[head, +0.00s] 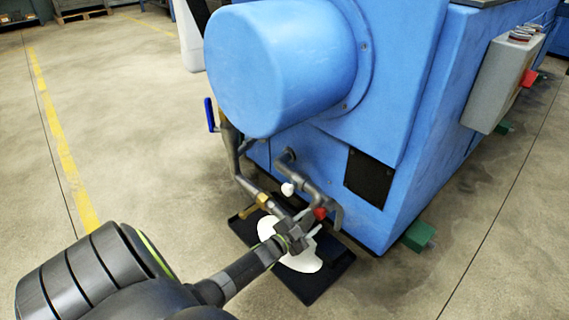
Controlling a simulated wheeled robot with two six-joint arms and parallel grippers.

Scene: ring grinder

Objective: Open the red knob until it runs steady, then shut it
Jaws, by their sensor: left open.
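The red knob (321,213) sits on the grey pipework (312,184) low at the front of the blue grinder. My left gripper (307,223) reaches in from the lower left and is open, with its fingers close to the red knob. I cannot tell whether they touch it. A white puddle-like patch (304,263) lies on the black tray (318,285) below the pipes. My right gripper is not in view.
The blue grinder (400,80) fills the upper right, with a round housing (280,65) overhanging the pipes. A blue-handled lever (209,114), a white knob (288,189) and a brass fitting (263,200) are nearby. A grey control box (493,85) hangs at right. Floor at left is clear.

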